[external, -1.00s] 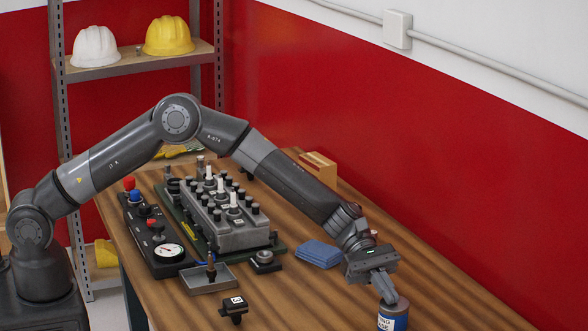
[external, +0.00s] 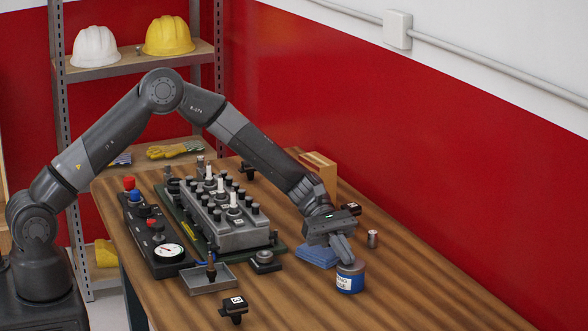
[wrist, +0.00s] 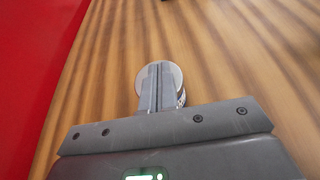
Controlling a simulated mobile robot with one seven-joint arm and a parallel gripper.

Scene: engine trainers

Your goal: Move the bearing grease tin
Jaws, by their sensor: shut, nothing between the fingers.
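The bearing grease tin (external: 350,282) is a blue can with a white label and a grey top. It stands upright on the wooden bench, right of the blue folded cloth. My gripper (external: 348,261) is shut and empty, with its fingertips at the top of the tin. In the wrist view, the closed fingers (wrist: 158,67) cover the middle of the tin's round pale top (wrist: 177,76). I cannot tell whether they touch it.
The blue cloth (external: 314,257) lies partly behind my gripper. A small metal cylinder (external: 372,239) stands to the right. The engine block (external: 225,220), a grey tray (external: 209,279) and a black part (external: 233,309) are left. The bench (external: 430,295) is clear at front right.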

